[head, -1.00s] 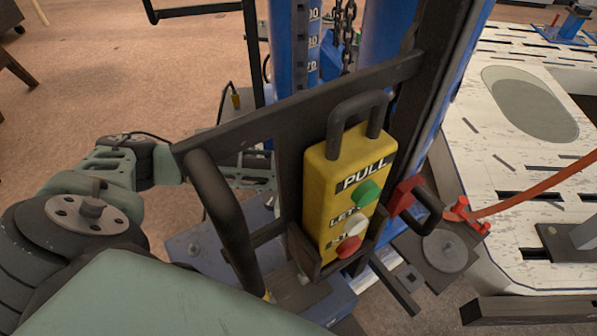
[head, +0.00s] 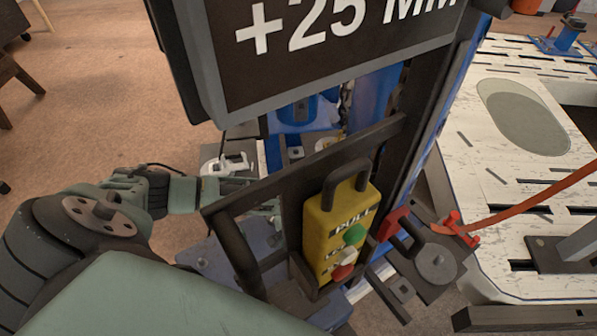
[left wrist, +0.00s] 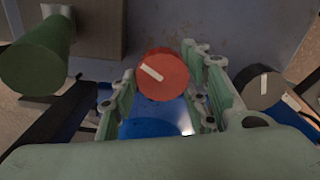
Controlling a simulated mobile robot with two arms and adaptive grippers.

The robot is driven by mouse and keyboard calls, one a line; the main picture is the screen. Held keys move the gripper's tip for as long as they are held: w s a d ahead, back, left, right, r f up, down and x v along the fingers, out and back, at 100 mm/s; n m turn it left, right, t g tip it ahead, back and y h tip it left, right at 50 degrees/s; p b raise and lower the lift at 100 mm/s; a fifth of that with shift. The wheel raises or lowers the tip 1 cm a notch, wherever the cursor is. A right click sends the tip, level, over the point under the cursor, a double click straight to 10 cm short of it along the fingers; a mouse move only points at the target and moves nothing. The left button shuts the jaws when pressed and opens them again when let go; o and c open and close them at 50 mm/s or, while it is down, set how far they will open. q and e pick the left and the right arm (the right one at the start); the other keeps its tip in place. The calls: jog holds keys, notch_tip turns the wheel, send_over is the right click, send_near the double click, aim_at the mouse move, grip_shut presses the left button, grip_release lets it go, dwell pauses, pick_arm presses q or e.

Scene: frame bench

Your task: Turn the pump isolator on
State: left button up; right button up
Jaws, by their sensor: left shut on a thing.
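A round red knob (left wrist: 172,72) with a slanted white pointer bar shows in the left wrist view. The bar runs from upper left to lower right, and I can read no label on it. My left gripper (left wrist: 162,86) has a finger on each side of the knob and is shut on it. In the head view my left arm reaches in from the left behind a dark frame, which hides the fingertips and the red knob. My right gripper is in neither view.
A grey knob (left wrist: 264,90) with a white mark lies right of my fingers, a green cylinder (left wrist: 38,58) left. In the head view the dark frame (head: 285,170) carries a yellow pendant (head: 325,225). A "+25 MM" sign (head: 335,75) hangs above. A white slotted table (head: 475,150) stands right.

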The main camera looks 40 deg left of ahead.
pick_arm(q)
jog(key=m+p, duration=0.2)
jog(key=m, duration=0.1)
jog(key=shift+s+d+r, duration=0.1)
jog(key=shift+d+r, duration=0.05)
jog(key=m+p, duration=0.1)
jog(key=m, duration=0.1)
jog(key=shift+m, duration=0.3)
jog(key=m+p, duration=0.1)
jog(key=m, duration=0.2)
jog(key=shift+s, duration=0.1)
jog(key=shift+f+m+p, duration=0.2)
jog(key=shift+m+p, duration=0.35)
jog(key=shift+m, duration=1.15)
jog(key=o, duration=1.1)
jog(key=shift+a, duration=0.2)
